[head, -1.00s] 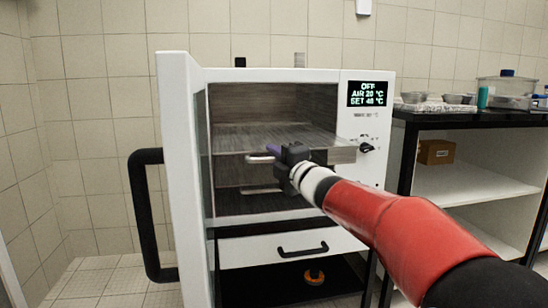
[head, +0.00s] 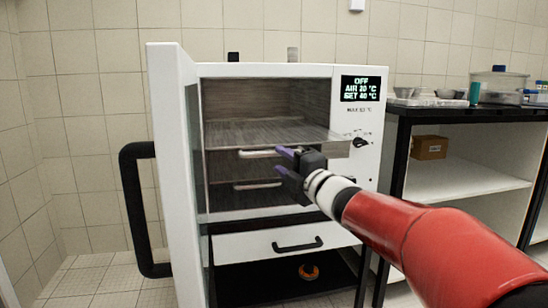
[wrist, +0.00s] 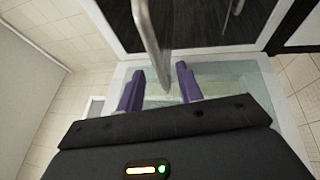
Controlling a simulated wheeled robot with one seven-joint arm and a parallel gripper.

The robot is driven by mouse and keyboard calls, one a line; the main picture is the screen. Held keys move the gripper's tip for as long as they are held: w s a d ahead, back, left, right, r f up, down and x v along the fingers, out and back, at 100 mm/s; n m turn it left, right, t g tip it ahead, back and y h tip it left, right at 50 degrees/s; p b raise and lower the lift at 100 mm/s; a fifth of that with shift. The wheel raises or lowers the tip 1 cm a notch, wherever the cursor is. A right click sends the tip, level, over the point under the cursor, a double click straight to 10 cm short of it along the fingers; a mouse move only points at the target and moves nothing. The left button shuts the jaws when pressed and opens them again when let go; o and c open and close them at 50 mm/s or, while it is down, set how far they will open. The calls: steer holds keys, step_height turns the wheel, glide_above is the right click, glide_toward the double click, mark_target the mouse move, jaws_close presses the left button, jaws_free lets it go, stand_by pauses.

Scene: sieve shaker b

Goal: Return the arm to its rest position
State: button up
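My gripper (head: 282,162) is in front of the oven's open chamber, just below and right of the upper shelf's handle. Its two purple fingers are apart with nothing held between them in the head view. In the wrist view the fingers (wrist: 160,88) are also spread, with a blurred metal handle (wrist: 148,35) beyond them. My red and black arm reaches in from the lower right. The white oven (head: 345,190) stands with its door (head: 172,190) swung open at the left. The upper shelf (head: 300,133) sticks out a little, with its handle (head: 256,153).
A lower shelf handle (head: 258,186) sits inside the chamber. A white drawer (head: 240,245) is shut beneath, above a dark bay holding an orange-and-black item (head: 308,271). At right, a black-topped bench (head: 440,111) carries bowls and a bin; a cardboard box (head: 430,147) is on its shelf.

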steer(key=shift+s+d+f, duration=0.15)
steer(key=shift+s+d, duration=0.15)
steer(key=shift+s, duration=0.15)
steer(key=shift+d+r+m+h, duration=0.2)
steer(key=shift+d+m+h, duration=0.05)
steer(key=shift+m+h, duration=0.05)
steer(key=s+d+f+m+g+h+p, duration=0.1)
steer(key=s+d+f+m+h+p, duration=0.1)
steer(key=s+d+m+h+p, duration=0.85)
steer(key=s+d+f+m+g, duration=0.1)
steer(key=s+f+m+g, duration=0.2)
steer(key=s+m, duration=0.2)
steer(key=s+d+f+m+g+h, duration=0.1)
steer(key=s+d+f+m+g, duration=0.1)
steer(key=s, duration=0.8)
steer(key=s+d+f+m+g+p, duration=0.1)
steer(key=s+f+m+g, duration=0.3)
steer(key=s+f+m, duration=0.2)
steer(key=shift+s+d+m, duration=0.4)
steer(key=shift+s+m, duration=0.7)
steer(key=shift+m, duration=0.15)
